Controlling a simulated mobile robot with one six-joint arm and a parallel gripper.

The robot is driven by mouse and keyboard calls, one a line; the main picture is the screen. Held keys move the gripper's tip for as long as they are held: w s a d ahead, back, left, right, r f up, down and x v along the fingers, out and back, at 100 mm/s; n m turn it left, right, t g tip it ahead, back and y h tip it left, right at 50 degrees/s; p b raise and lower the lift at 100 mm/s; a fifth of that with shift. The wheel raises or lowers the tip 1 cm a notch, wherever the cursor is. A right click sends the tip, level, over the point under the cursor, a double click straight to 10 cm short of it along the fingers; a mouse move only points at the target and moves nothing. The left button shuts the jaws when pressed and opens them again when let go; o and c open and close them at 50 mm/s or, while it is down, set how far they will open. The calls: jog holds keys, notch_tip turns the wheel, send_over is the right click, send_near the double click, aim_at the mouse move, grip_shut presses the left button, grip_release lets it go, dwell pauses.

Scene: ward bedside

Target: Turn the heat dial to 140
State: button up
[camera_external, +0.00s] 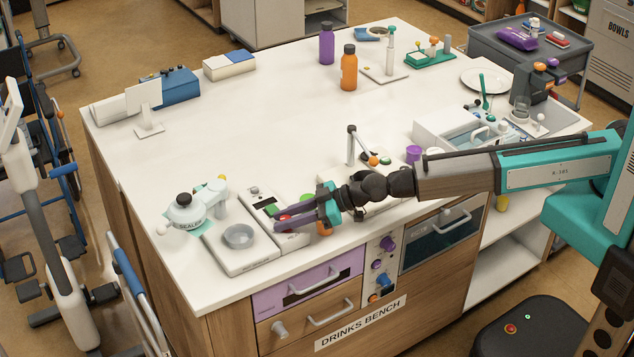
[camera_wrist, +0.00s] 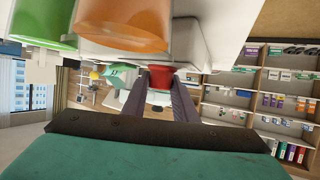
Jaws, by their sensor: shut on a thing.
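My gripper (camera_external: 282,222) reaches in from the right, low over the front edge of the bench. Its dark fingers are shut on a red knob (camera_wrist: 160,77), seen between their tips in the wrist view. The knob belongs to a white device (camera_external: 262,196) with a small green display (camera_external: 271,209). The fingers and wrist hide part of this device. No number or pointer of the dial can be read, so I cannot tell its setting. An orange round part (camera_wrist: 125,22) and a green one (camera_wrist: 40,25) loom close to the wrist camera.
Purple (camera_external: 387,246) and blue (camera_external: 383,280) knobs sit on the bench's front panel below. The middle of the white bench top (camera_external: 260,130) is clear.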

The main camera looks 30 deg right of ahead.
jog(key=shift+w, duration=0.1)
jog(key=o, duration=1)
jog(key=shift+o, duration=0.2)
jog(key=shift+d, duration=0.1)
jog(key=b+v, duration=0.4)
jog(key=v, duration=0.9)
jog(key=shift+s+d+b, duration=0.2)
jog(key=shift+d+b, duration=0.1)
jog(key=shift+r, duration=0.15)
